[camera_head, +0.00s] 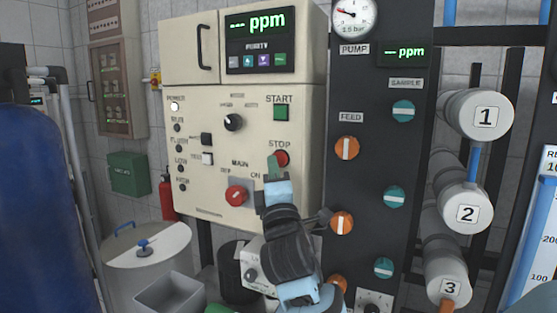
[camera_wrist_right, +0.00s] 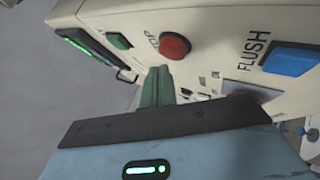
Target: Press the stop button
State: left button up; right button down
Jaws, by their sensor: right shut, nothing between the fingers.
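The red round stop button (camera_head: 281,157) is on the front of the cream control cabinet (camera_head: 215,190), under the STOP label. In the right wrist view the red stop button (camera_wrist_right: 174,46) shows fully, just beyond the fingertips. My right gripper (camera_head: 273,165) has green fingers, shut and empty, with their tips just left of and slightly below the button in the head view. The fingers also show in the right wrist view (camera_wrist_right: 158,80), pointing at the panel beside the button. I cannot tell whether they touch the panel. My left gripper is not in view.
The green START button (camera_head: 281,112) is above the stop button. The red MAIN switch (camera_head: 236,195) is below left, close to my right wrist. A dark panel with orange and teal valves (camera_head: 347,148) stands to the right. A blue FLUSH button (camera_wrist_right: 291,61) shows in the wrist view.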

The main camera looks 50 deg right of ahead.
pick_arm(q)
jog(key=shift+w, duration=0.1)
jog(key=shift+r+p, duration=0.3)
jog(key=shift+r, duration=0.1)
pick_arm(e)
jog(key=shift+s+a, duration=0.25)
jog(key=shift+a, duration=0.55)
jog(key=shift+s+a, duration=0.2)
jog(key=shift+a, duration=0.6)
jog(key=shift+s+a, duration=0.25)
jog(key=shift+a, duration=0.55)
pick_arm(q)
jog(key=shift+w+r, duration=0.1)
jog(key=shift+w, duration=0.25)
